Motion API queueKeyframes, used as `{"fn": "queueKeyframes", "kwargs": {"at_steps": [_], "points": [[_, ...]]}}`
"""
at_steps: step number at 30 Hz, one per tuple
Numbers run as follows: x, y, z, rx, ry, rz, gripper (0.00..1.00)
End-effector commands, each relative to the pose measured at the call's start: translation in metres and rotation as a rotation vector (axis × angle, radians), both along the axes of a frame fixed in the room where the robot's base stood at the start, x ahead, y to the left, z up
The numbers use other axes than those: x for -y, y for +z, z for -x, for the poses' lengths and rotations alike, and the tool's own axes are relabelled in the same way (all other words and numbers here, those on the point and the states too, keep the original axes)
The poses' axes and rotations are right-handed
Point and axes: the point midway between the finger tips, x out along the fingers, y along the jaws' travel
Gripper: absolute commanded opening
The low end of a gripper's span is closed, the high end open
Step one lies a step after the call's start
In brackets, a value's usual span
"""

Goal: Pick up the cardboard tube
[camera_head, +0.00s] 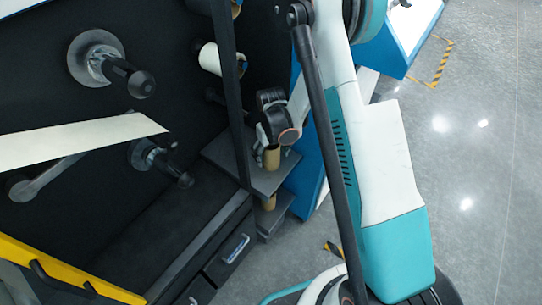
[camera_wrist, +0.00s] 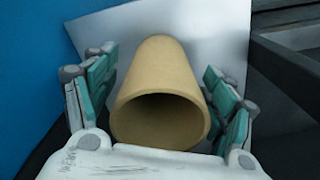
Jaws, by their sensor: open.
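The cardboard tube (camera_wrist: 158,75) is tan and hollow, and fills the middle of the wrist view with its open end facing the camera. My gripper (camera_wrist: 161,62) is open, with one teal-padded finger on each side of the tube. A gap shows between the tube and the left finger; the right finger is closer, and contact cannot be told. In the head view a tan tube (camera_head: 272,158) stands on a grey shelf, just below my wrist, which partly hides it.
The grey shelf (camera_head: 245,170) juts from a dark machine panel with spindles (camera_head: 127,75) and a white strip (camera_head: 80,138). A blue wall (camera_wrist: 35,70) stands close at left in the wrist view. Open floor lies right.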

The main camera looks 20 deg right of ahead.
Motion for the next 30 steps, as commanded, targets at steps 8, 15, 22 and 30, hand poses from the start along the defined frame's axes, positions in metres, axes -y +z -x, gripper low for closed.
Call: {"fn": "queueKeyframes", "kwargs": {"at_steps": [8, 15, 22, 30], "points": [[0.000, 0.001, 0.000, 0.000, 0.000, 0.000, 0.32], [0.000, 0.001, 0.000, 0.000, 0.000, 0.000, 0.29], [0.000, 0.006, 0.000, 0.000, 0.000, 0.000, 0.29], [0.000, 0.045, 0.000, 0.000, 0.000, 0.000, 0.29]]}}
